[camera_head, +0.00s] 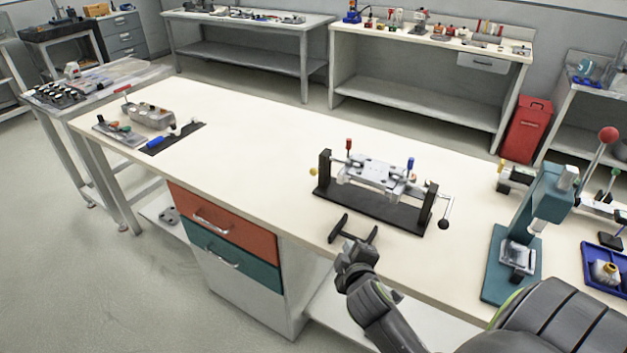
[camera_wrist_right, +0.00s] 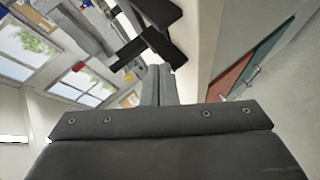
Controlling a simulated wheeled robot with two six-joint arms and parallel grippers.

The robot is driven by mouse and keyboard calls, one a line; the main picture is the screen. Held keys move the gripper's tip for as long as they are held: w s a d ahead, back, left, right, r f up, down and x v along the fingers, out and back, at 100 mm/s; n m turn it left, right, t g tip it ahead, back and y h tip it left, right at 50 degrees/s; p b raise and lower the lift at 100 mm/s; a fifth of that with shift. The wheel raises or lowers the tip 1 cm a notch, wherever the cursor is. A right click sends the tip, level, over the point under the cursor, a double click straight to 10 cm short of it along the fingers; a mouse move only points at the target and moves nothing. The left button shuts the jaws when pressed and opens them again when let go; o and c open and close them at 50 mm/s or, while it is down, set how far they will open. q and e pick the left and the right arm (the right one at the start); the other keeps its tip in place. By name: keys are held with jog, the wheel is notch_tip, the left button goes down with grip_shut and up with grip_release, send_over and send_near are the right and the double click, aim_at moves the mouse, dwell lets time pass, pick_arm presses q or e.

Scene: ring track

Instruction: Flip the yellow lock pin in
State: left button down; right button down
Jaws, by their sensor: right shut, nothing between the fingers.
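A ring-track fixture stands on the cream workbench, with a grey metal block (camera_head: 375,174) held between two black end posts on a black base (camera_head: 378,211). A small yellow knob (camera_head: 313,172), likely the lock pin, sticks out at the left of the left post. My right gripper (camera_head: 355,234) is in front of the fixture's base, near the bench's front edge, apart from the yellow knob and lower in the picture. It is shut and empty, and its fingers (camera_wrist_right: 160,85) meet in the right wrist view. The yellow knob cannot be made out there. My left gripper is not in view.
The fixture also carries a red knob (camera_head: 348,145), a blue knob (camera_head: 410,162) and a crank with a black ball (camera_head: 444,224). A teal press (camera_head: 530,225) stands to the right, beside a blue tray (camera_head: 606,272).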

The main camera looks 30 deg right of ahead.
jog(key=w+a+r+n+t, duration=0.1)
jog(key=w+r+n+t, duration=0.1)
jog(key=w, duration=0.3)
jog(key=w+a+r+n+t+y, duration=0.1)
jog(key=w+r+n+t, duration=0.2)
jog(key=w+n, duration=0.2)
jog(key=shift+a, duration=0.2)
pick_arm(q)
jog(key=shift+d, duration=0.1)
pick_arm(e)
jog(key=shift+r, duration=0.1)
